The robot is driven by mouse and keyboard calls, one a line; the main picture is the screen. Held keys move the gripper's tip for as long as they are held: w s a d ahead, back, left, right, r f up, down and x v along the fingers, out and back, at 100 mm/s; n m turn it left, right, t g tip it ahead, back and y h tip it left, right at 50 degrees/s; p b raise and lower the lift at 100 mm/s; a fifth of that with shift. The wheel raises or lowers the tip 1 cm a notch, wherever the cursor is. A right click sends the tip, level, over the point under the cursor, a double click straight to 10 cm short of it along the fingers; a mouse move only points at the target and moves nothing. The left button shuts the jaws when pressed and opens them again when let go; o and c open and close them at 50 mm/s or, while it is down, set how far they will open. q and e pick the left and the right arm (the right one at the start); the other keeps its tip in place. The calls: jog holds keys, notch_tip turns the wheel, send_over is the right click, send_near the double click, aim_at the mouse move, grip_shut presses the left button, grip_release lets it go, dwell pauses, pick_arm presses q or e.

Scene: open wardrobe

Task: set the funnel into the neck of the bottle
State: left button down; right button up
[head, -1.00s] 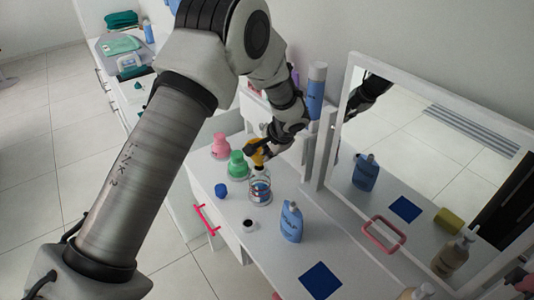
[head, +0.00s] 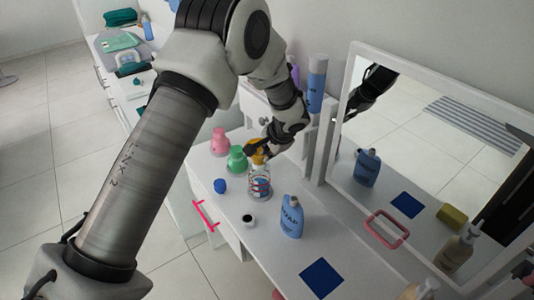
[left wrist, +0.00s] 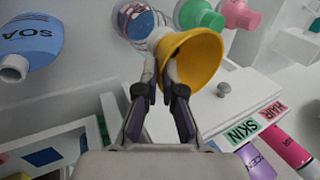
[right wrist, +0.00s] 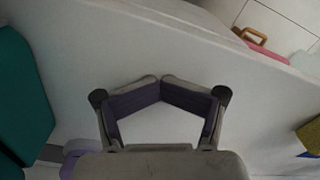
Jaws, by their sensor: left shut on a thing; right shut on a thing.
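The yellow funnel (head: 258,160) is in my left gripper (head: 268,149), whose fingers are shut on it. In the left wrist view the funnel (left wrist: 190,62) shows its wide mouth, with my left gripper (left wrist: 165,78) at its side. The clear bottle (head: 261,188) with red and blue bands stands upright on the white top, just below the funnel. The bottle (left wrist: 139,22) is partly hidden by the funnel in the left wrist view. I cannot tell whether the spout is inside the neck. My right gripper (right wrist: 161,84) has its fingertips together; I see nothing between them.
A green flask (head: 237,160) and a pink flask (head: 219,143) stand close on the left. A blue cap (head: 220,186), a small black-topped white jar (head: 248,221) and a blue soap bottle (head: 291,218) are nearby. A framed mirror (head: 430,165) rises on the right.

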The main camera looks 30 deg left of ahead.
pick_arm(q)
jog(key=shift+f, duration=0.3)
pick_arm(e)
jog(key=shift+f, duration=0.3)
pick_arm(q)
jog(key=c, duration=1.2)
grip_release()
jog(key=shift+r, duration=0.1)
jog(key=shift+c, duration=0.2)
pick_arm(e)
jog(key=shift+w, duration=0.1)
pick_arm(q)
jog(key=v, duration=0.8)
jog(key=shift+r, duration=0.1)
pick_arm(e)
jog(key=shift+r, duration=0.2)
